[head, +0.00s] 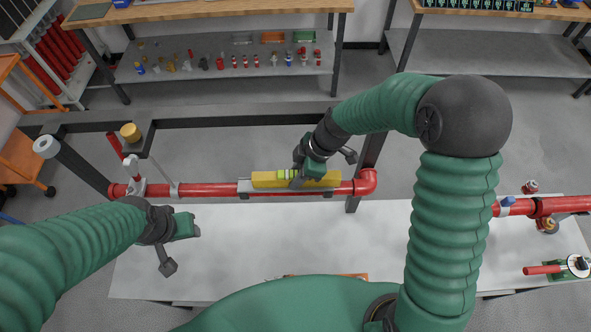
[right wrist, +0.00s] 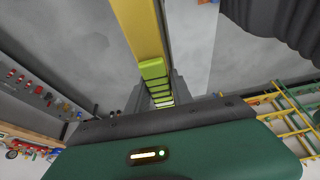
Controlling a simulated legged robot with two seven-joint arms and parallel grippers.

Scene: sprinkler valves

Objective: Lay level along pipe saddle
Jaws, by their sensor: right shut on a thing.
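A yellow level (head: 262,180) with a bright green vial section lies lengthwise along the grey saddle (head: 244,187) on the red pipe (head: 205,190) in the head view. My right gripper (head: 299,179) is shut on the level near its middle. In the right wrist view the yellow level (right wrist: 141,28) runs away from the grip, with its green vial section at the jaws. I cannot tell whether it rests fully on the saddle. My left gripper (head: 182,246) is to the left, apart from the pipe, over the white table; its jaws look spread and empty.
The white table (head: 240,240) is mostly clear, with an orange item (head: 350,276) partly hidden at its front. A red elbow (head: 366,182) ends the pipe at right. A yellow-capped upright (head: 131,132) and red pipe stub stand at left. Shelves with small parts stand behind.

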